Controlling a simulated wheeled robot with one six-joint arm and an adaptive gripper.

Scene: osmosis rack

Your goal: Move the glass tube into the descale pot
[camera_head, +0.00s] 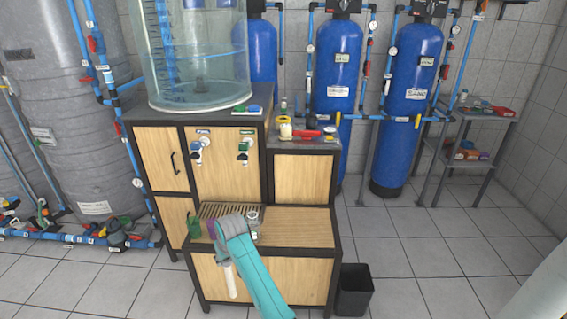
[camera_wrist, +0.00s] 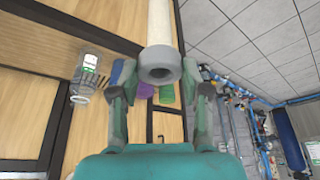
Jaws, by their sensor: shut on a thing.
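My gripper (camera_wrist: 160,88) is shut on the glass tube (camera_wrist: 159,22), a pale whitish tube with a grey collar at its near end. In the head view the tube (camera_head: 230,283) hangs nearly upright below my gripper (camera_head: 226,256), in front of the low cabinet's front face. On the low top stand a green pot (camera_head: 194,228), a purple cup (camera_head: 211,228) and a clear labelled jar (camera_head: 253,217). I cannot tell which is the descale pot. The wrist view shows the jar (camera_wrist: 84,78) left of the tube, and the purple cup (camera_wrist: 146,90) and green pot (camera_wrist: 167,93) behind the collar.
The low wooden cabinet (camera_head: 300,227) has a slatted drain area and free room on its right. A big clear tank (camera_head: 195,55) stands on the taller cabinet behind, above two taps (camera_head: 197,150). A black bin (camera_head: 354,291) stands on the floor at its right.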

